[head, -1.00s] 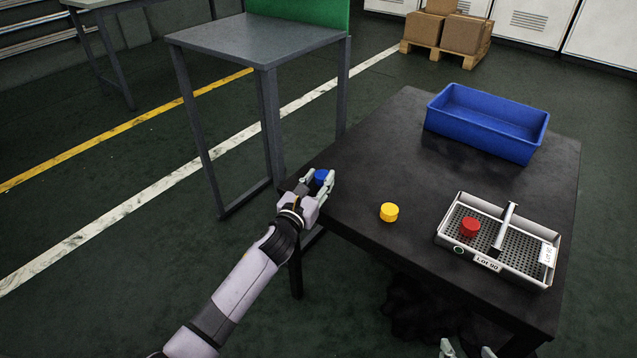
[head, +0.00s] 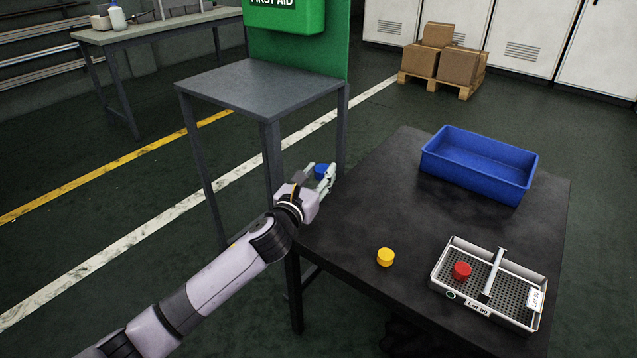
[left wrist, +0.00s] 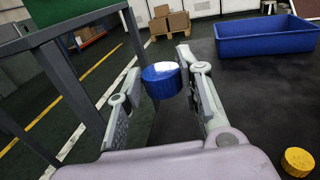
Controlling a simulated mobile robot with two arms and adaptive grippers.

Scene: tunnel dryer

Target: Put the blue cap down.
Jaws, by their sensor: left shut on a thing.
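My left gripper (head: 322,173) is shut on the blue cap (head: 320,170), near the left edge of the black table (head: 345,215). The cap is held up between the fingertips. In the left wrist view, the blue cap (left wrist: 162,82) sits between the two fingers at their tips. I cannot tell how high it is or whether it is over the tabletop. My right gripper is out of view.
A yellow cap (head: 386,257) stands on the table. A red cap (head: 462,270) is in the left part of the perforated metal tray (head: 519,313). A blue bin (head: 478,176) is at the back. A grey stand (head: 262,90) is beyond the gripper. The table's middle is clear.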

